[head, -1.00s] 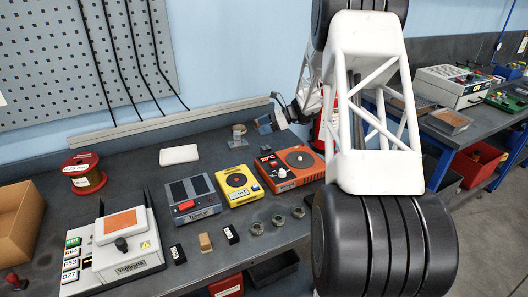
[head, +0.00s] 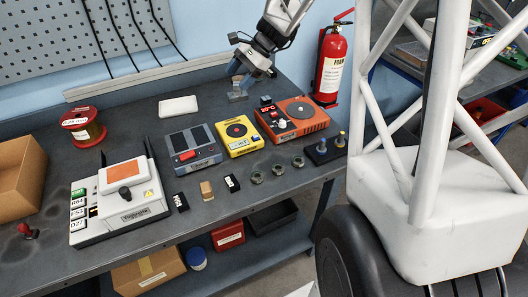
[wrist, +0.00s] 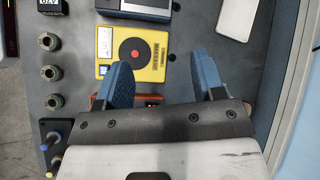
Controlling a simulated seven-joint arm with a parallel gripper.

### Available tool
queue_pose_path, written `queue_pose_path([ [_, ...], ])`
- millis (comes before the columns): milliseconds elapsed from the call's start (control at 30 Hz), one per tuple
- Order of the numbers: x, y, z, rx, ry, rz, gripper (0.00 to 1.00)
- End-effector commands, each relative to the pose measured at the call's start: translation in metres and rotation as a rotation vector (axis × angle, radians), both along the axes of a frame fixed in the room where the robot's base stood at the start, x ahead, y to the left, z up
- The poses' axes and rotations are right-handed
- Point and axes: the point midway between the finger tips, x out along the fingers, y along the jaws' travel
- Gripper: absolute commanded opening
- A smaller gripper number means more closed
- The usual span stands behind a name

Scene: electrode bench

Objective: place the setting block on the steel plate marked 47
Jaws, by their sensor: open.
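No plate in view has a readable 47. A small grey metal piece (head: 237,95) stands at the back of the bench, behind the yellow unit; I cannot tell whether it is the setting block. A tan block (head: 206,190) lies at the front between two black labelled blocks. My gripper (head: 240,80) is open, with blue fingers close above the grey piece; contact cannot be told. In the wrist view my gripper (wrist: 164,82) shows nothing held between its fingertips; the yellow unit lies beyond and below them.
The yellow unit (head: 236,136), orange unit (head: 305,127) and grey unit (head: 192,148) stand mid-bench. A white pad (head: 178,106) lies behind them. Several metal nuts (head: 278,169) line the front. A fire extinguisher (head: 331,65) is to the right. Bare bench lies left of the pad.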

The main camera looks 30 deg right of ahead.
Motion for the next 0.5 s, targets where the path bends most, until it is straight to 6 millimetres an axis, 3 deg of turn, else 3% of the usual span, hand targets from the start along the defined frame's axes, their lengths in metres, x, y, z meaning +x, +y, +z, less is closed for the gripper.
queue_pose_path([
  [200,-0.054,0.031,0.021,-0.126,-0.077,0.146,0.63],
  [500,-0.127,0.061,0.04,-0.296,-0.186,0.355,0.63],
])
